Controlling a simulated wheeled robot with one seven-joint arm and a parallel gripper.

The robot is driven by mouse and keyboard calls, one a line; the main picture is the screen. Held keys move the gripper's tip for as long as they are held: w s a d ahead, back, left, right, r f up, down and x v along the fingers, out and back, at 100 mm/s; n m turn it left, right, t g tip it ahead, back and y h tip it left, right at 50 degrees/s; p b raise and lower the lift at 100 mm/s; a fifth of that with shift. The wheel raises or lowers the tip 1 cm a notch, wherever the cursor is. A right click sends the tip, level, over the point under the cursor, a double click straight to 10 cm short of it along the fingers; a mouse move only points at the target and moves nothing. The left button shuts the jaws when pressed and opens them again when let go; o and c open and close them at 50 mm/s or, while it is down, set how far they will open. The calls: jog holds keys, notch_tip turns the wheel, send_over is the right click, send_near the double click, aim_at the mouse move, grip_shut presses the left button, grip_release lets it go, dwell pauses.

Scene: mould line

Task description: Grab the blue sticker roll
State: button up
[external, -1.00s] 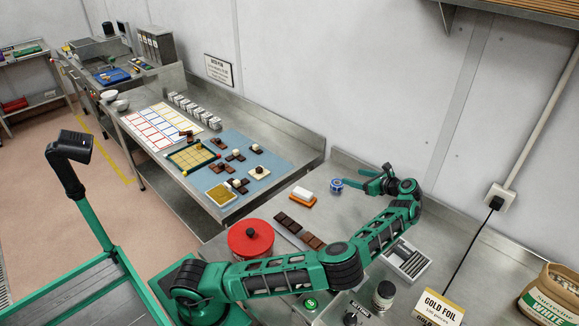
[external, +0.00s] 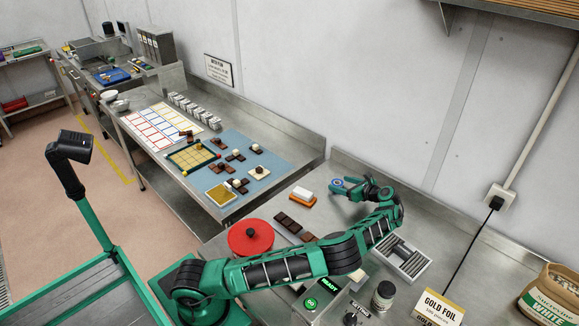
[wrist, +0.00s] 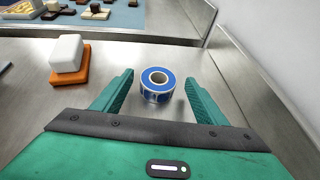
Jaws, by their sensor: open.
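The blue sticker roll (wrist: 157,86) stands on the steel worktop, its cardboard core facing up. In the wrist view it lies between and slightly beyond the two green fingers of my open gripper (wrist: 160,93), with a gap on each side. In the external view my gripper (external: 352,189) is low over the worktop at the back, and the roll (external: 337,182) shows only partly at its fingers.
A white block on an orange base (wrist: 68,60) sits left of my gripper. Chocolate bars (external: 294,226), a red lidded pot (external: 250,237) and a slotted metal tray (external: 402,258) stand nearer. The wall is close on the right.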

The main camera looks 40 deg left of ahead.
aim_at(335, 182)
jog(key=shift+x, duration=1.55)
jog(key=shift+f, duration=0.1)
jog(key=c, duration=1.1)
